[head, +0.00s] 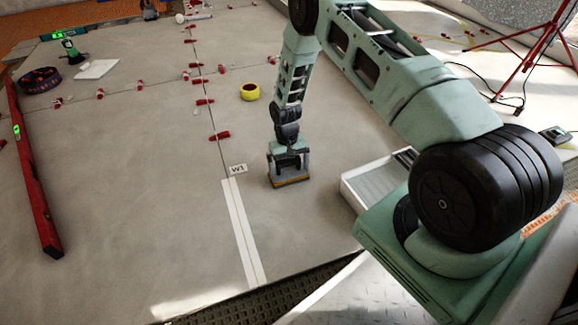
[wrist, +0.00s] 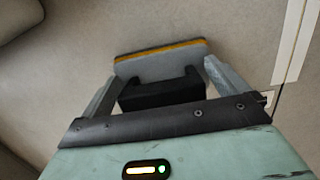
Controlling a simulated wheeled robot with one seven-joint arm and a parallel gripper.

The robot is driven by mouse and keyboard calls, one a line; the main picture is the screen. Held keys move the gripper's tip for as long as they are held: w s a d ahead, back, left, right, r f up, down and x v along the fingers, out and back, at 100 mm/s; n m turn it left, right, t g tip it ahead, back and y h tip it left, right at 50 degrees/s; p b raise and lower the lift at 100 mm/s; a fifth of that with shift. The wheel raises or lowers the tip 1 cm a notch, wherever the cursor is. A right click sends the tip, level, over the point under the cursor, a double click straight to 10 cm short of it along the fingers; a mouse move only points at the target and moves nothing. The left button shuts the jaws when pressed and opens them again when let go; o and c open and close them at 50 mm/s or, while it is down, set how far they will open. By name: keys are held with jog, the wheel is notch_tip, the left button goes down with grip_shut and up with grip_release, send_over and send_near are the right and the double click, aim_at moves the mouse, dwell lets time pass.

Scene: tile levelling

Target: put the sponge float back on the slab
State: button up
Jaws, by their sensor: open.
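The sponge float, a grey plate with an orange-yellow edge, appears flat on the grey slab (head: 150,200), directly below my gripper (head: 288,165) in the head view. In the wrist view the sponge float (wrist: 165,62) lies ahead of the fingers. Its black handle (wrist: 160,90) is between the two grey fingers. The fingers are open, one on each side of the handle, with a narrow gap showing on the left; contact on the right is hard to tell. My gripper hides most of the float from above in the head view.
A white tray (head: 352,196) stands right of the float. A white strip (head: 243,235) and the W1 tag (head: 238,169) lie to its left. A yellow ring (head: 250,92) and several red clips are farther back. A red level (head: 33,185) lies far left.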

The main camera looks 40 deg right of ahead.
jog(key=r+p, duration=0.2)
jog(key=r, duration=0.2)
jog(key=w+r+p, duration=0.1)
jog(key=r+p, duration=0.1)
jog(key=r, duration=0.2)
jog(key=r+p, duration=0.2)
jog(key=r, duration=0.2)
jog(key=shift+w+d, duration=0.2)
jog(key=shift+w, duration=0.15)
jog(key=s+a+r+n+t, duration=0.15)
jog(key=s+a+r, duration=0.25)
jog(key=a+r, duration=0.6)
jog(key=s+a+r+n+g, duration=0.1)
jog(key=s+a+r+n, duration=0.2)
jog(key=a+r, duration=0.7)
jog(key=s+a+r+n, duration=0.2)
jog(key=s+r, duration=0.2)
jog(key=s, duration=0.4)
jog(key=s+a+r+n+t, duration=0.1)
jog(key=s+a+r+n, duration=0.1)
jog(key=s, duration=0.6)
jog(key=s+a+r+n, duration=0.2)
jog(key=s+r, duration=0.3)
jog(key=s, duration=0.3)
jog(key=shift+s+a+r, duration=0.25)
jog(key=shift+s+r, duration=0.05)
jog(key=shift+s, duration=0.1)
